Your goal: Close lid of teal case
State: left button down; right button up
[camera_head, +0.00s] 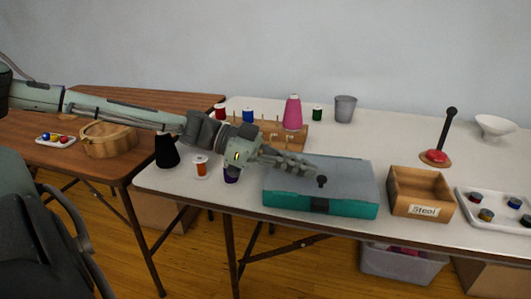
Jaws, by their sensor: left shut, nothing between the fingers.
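The teal case (340,209) lies near the front edge of the white table, with its dark latch at the front. Its grey lid (345,175) looks down flat over the teal base; whether it sits fully flush I cannot tell. A small black knob stands on the lid. My left gripper (312,168) reaches in from the left with its fingers shut and empty, over the lid's left part. Whether the fingers touch the lid is unclear. My right gripper is not in view.
A wooden box labelled "Steel" (421,192) stands close right of the case. A white tray (464,206) lies further right. A black cone (167,150) and thread spools stand left, and a spool rack (296,137) stands behind.

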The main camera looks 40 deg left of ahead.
pick_arm(q)
jog(key=v, duration=1)
jog(key=shift+r, duration=0.1)
